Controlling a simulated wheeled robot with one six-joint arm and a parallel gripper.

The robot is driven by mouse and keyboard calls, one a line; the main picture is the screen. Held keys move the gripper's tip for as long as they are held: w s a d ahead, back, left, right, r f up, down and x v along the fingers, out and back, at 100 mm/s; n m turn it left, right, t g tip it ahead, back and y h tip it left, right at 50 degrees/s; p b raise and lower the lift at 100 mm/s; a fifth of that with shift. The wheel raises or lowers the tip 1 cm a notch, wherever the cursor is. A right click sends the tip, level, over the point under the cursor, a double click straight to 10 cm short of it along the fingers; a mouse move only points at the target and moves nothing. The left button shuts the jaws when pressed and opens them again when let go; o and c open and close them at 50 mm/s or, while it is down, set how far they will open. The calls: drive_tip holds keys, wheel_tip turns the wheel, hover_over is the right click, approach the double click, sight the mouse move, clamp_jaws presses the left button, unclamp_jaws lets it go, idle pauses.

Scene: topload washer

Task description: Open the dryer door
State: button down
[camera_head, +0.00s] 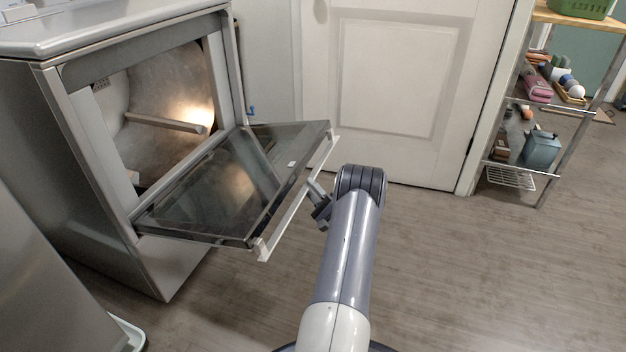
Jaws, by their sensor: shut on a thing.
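The dryer (92,150) stands at the left, a grey metal box with a lit drum (170,105) showing inside. Its dark glass door (215,195) is hinged along the bottom and hangs folded down and outward, close to level, with the opening uncovered. A light bar handle (296,207) runs along the door's outer edge. My gripper (315,196) is at the middle of this handle and is shut on it. The fingertips are small in view and partly hidden by the handle and my wrist.
A white room door (400,75) is behind. A metal shelf rack (545,110) with several items stands at the right. Another grey appliance (45,270) fills the lower left, beside a pale tray edge (131,335). The wooden floor (480,270) at the right is clear.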

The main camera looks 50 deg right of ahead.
drive_tip(key=shift+w+a+f+t, duration=0.15)
drive_tip(key=shift+w+f+t, duration=0.05)
drive_tip(key=shift+f, duration=0.55)
drive_tip(key=shift+w+a+f+t, duration=0.1)
drive_tip(key=shift+w+f+t, duration=0.1)
drive_tip(key=shift+f, duration=0.5)
drive_tip(key=shift+w, duration=0.1)
drive_tip(key=c, duration=1.6)
unclamp_jaws()
drive_tip(key=shift+w+a, duration=0.1)
drive_tip(key=shift+a, duration=0.05)
drive_tip(key=o, duration=0.4)
